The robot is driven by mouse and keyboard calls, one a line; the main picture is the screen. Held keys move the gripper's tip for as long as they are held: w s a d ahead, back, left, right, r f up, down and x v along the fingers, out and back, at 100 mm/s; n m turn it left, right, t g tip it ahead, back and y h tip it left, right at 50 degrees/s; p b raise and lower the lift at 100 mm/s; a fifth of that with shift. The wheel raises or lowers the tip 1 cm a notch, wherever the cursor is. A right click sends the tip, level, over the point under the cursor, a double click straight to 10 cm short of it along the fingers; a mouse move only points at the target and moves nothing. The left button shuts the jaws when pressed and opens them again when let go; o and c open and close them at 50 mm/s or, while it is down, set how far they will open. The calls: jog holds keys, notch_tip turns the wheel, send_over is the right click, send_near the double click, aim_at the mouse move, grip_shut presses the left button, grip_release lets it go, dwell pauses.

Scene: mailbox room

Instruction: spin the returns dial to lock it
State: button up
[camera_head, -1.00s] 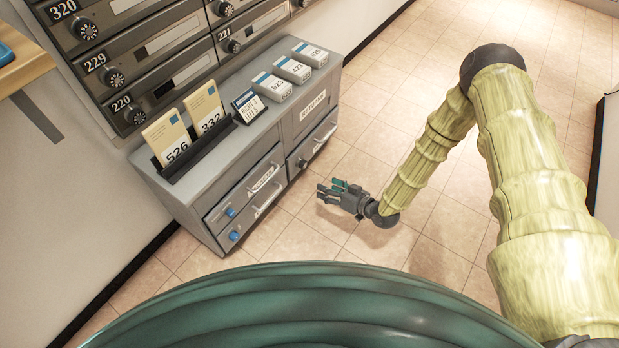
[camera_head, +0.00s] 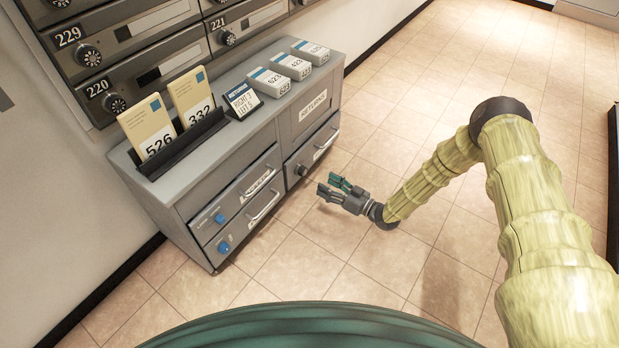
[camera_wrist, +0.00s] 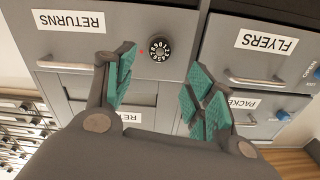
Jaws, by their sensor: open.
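The returns dial (camera_head: 301,169) is a small round black knob on the front of the grey returns drawer (camera_head: 323,147), at its left end. In the wrist view the dial (camera_wrist: 159,46) shows white numbers, upside down, with a small red spot beside it. The drawer looks shut, and its RETURNS label (camera_wrist: 69,20) and bar handle show there too. My gripper (camera_head: 335,188) is open and empty, in front of the drawer and apart from it. In the wrist view the dial appears between and beyond the teal finger pads of my gripper (camera_wrist: 162,82).
Drawers with blue knobs (camera_head: 222,247) are at left. Tiled floor is clear around my arm.

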aim_at(305, 173)
jog(key=b+x, duration=0.3)
jog(key=x, duration=0.5)
jog(key=shift+w+a, duration=0.15)
jog(key=c, duration=1.1)
